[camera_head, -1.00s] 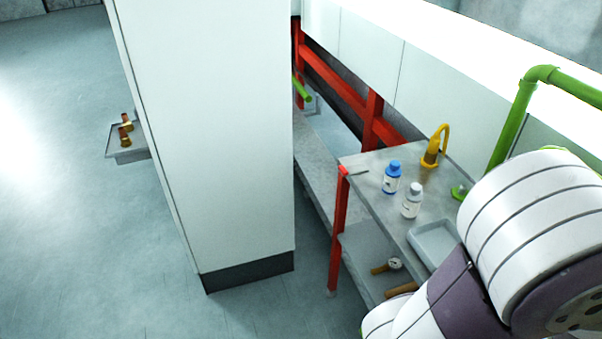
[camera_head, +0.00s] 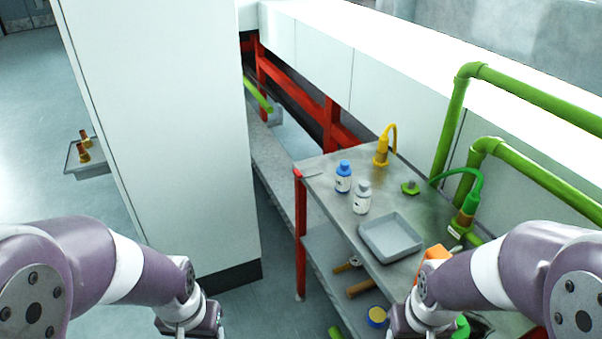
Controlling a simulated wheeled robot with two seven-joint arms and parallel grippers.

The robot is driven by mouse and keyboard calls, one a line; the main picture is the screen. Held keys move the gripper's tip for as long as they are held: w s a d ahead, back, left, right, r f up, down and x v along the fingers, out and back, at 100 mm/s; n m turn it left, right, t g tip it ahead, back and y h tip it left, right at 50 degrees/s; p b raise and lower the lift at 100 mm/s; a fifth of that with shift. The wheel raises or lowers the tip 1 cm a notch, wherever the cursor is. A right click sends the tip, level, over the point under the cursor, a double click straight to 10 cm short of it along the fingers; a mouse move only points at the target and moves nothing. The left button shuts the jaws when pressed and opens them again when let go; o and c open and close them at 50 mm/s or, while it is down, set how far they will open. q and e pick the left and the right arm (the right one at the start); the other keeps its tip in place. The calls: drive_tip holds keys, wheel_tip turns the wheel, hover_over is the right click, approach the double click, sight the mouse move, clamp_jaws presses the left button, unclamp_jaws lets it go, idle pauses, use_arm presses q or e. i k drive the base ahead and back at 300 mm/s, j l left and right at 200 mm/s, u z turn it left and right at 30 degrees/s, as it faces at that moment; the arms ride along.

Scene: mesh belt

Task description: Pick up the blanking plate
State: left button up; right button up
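I cannot pick out the blanking plate for certain. A thin flat grey piece (camera_head: 314,174) lies at the far left corner of the metal bench (camera_head: 335,205), and I cannot tell if it is the plate. My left gripper (camera_head: 192,331) is at the bottom edge, left of the bench and over the floor, with its fingers cut off by the frame. My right gripper (camera_head: 425,332) is at the bottom edge by the near part of the bench, its fingers also out of frame. Neither shows anything held.
A tall white cabinet (camera_head: 165,130) stands left. Green pipes (camera_head: 452,125) rise behind.

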sight(314, 171)
drive_tip(key=z, duration=2.15)
drive_tip(key=j+u, duration=0.15)
drive_tip(key=j, duration=0.55)
drive_tip(key=j+u, duration=0.2)
drive_tip(key=j, duration=0.45)
drive_tip(key=i+j+u, duration=0.15)
drive_tip(key=j, duration=0.5)
drive_tip(key=j+u, duration=0.15)
drive_tip(key=j, duration=0.55)
